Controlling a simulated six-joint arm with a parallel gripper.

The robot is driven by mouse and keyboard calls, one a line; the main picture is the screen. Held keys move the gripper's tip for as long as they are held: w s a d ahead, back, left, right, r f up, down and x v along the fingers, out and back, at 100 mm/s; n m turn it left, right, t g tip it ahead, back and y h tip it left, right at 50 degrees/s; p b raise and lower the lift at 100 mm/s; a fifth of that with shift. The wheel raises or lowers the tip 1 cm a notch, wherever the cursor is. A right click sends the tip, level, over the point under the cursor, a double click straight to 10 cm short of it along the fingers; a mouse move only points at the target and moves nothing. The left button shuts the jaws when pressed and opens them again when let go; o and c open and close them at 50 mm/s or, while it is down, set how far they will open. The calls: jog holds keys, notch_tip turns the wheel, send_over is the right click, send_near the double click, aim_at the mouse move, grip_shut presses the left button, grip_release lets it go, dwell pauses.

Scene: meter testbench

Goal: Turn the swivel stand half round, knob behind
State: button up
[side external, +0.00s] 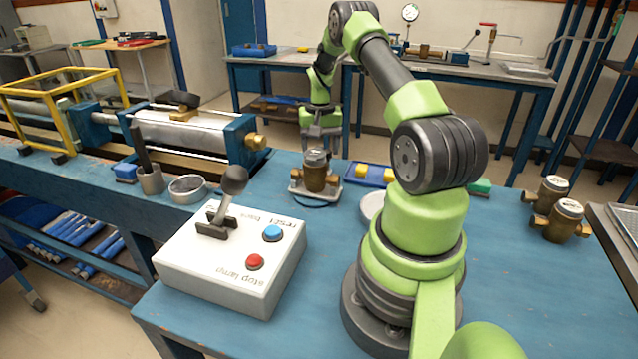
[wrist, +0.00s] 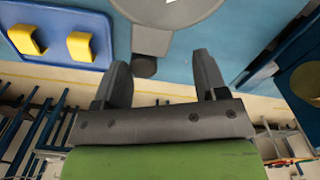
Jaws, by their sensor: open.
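The swivel stand (side external: 328,196) is a light plate on the blue bench, carrying a brass meter (side external: 316,176) with a grey lid. In the wrist view, the round grey stand (wrist: 205,30) is cut off by the top edge. A grey tab on it ends in a dark knob (wrist: 144,67), on the side facing my gripper. In the side view I cannot make out the knob. My gripper (side external: 320,143) is behind the meter and stand. In the wrist view, its open fingers (wrist: 160,72) are on either side of the knob in the picture; contact cannot be told.
A blue tray (side external: 352,178) with yellow pieces lies right of the stand. A pale round dish (side external: 371,207) is close by, partly behind my arm. A white control box (side external: 232,250) with a lever stands in front left. Two brass meters (side external: 558,213) stand at right.

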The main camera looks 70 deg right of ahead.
jog(key=shift+w, duration=0.15)
jog(key=shift+w+a, duration=0.25)
jog(key=shift+w, duration=0.3)
jog(key=shift+w+a, duration=0.2)
jog(key=shift+w, duration=0.35)
jog(key=shift+w+a, duration=0.85)
jog(key=shift+w, duration=0.3)
jog(key=o, duration=0.4)
jog(key=shift+o, duration=0.2)
jog(key=shift+r, duration=2.8)
